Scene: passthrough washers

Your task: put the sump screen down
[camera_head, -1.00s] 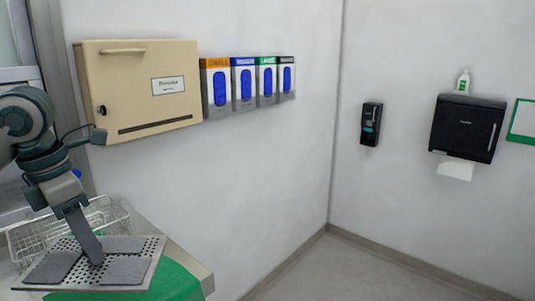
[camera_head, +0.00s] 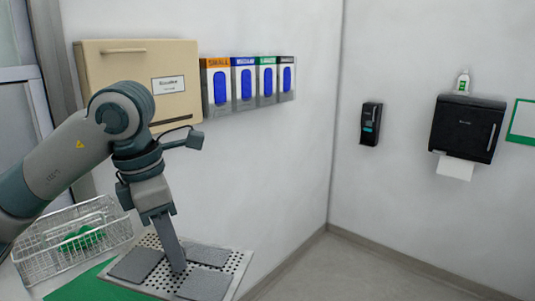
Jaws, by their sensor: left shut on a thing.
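The sump screen (camera_head: 232,262) is a flat perforated metal plate with several grey pads on it, in the lower middle-left of the head view. My left gripper (camera_head: 176,262) points down and is shut on it near its middle. The plate looks roughly level, close over the green mat (camera_head: 95,288) on the counter. I cannot tell whether it touches the surface below. Its right part reaches to the counter's right side, whose edge it hides. My right gripper is out of view.
A wire basket (camera_head: 38,262) with green items (camera_head: 82,240) stands on the counter at left. A beige wall cabinet (camera_head: 95,70), several glove dispensers (camera_head: 243,85), a soap dispenser (camera_head: 370,124) and a towel dispenser (camera_head: 466,128) hang on the walls. The floor at right is clear.

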